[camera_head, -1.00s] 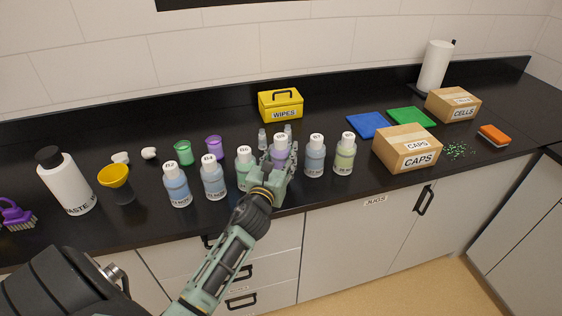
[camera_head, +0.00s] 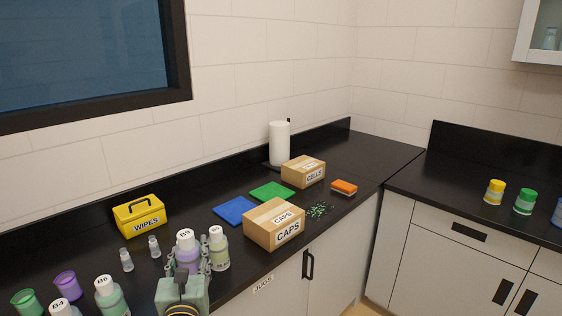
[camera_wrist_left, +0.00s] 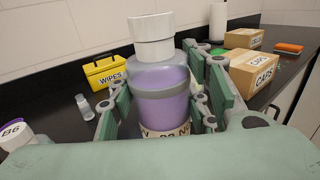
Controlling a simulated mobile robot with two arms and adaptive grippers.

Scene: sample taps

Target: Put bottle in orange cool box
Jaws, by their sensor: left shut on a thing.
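A purple bottle (camera_head: 188,257) with a white cap stands upright between the fingers of my left gripper (camera_head: 190,266), which is shut on it. In the left wrist view the bottle (camera_wrist_left: 163,95) fills the middle, with green finger pads on both sides of it. I cannot tell whether its base touches the counter. A yellow-green bottle (camera_head: 218,250) is just to its right. Bottle B6 (camera_head: 110,298) and bottle B4 (camera_head: 62,308) stand to the left. No orange cool box shows in these views. My right gripper is not in view.
A yellow WIPES box (camera_head: 140,217), two small clear vials (camera_head: 126,262), a CAPS carton (camera_head: 273,228) and an orange sponge (camera_head: 344,187) are on the black counter. Another counter (camera_head: 430,190) on the right holds lidded jars (camera_head: 495,192). Its left part is clear.

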